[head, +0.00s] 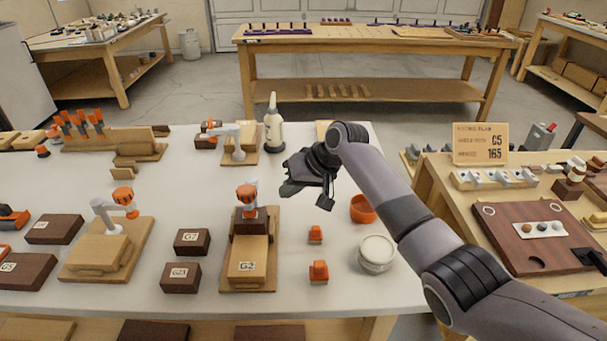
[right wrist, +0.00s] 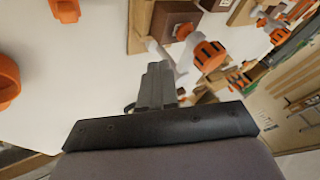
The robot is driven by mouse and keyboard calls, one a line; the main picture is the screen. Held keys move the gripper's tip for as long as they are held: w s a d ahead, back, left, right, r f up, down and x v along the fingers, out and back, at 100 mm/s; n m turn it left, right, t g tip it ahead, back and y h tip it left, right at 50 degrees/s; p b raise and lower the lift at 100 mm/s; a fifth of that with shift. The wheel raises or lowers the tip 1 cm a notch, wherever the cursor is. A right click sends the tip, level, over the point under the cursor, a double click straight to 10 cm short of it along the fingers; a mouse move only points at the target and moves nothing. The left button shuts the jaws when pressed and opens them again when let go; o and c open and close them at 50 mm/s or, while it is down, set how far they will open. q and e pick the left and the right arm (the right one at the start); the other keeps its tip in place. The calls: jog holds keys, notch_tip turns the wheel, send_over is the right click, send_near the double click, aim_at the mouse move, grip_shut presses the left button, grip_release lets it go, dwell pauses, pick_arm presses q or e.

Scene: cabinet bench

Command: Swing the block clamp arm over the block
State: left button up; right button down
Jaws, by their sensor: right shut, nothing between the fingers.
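Several clamps with orange knobs stand on the white bench; I cannot tell for certain which is the block clamp. The centre clamp (head: 247,193) has its knob above a dark block on a wooden base, behind a wooden piece marked G2 (head: 247,258). The back clamp (head: 224,130) has a pale arm pointing left. My right gripper (head: 310,187) is shut and empty, above the bench right of the centre clamp. In the right wrist view, its fingers (right wrist: 157,84) appear beside a pale arm with an orange knob (right wrist: 208,55).
A white bottle (head: 274,128) stands behind my right gripper. An orange cup (head: 362,209), a round white-lidded jar (head: 377,252) and small orange pieces (head: 318,272) lie to the right. Loose dark blocks (head: 192,241) sit between the left and centre clamps.

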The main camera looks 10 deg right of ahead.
jog(key=shift+s+v, duration=0.15)
jog(key=shift+v, duration=1.3)
jog(key=shift+s+v, duration=0.15)
jog(key=shift+v, duration=1.3)
jog(key=shift+a, duration=0.15)
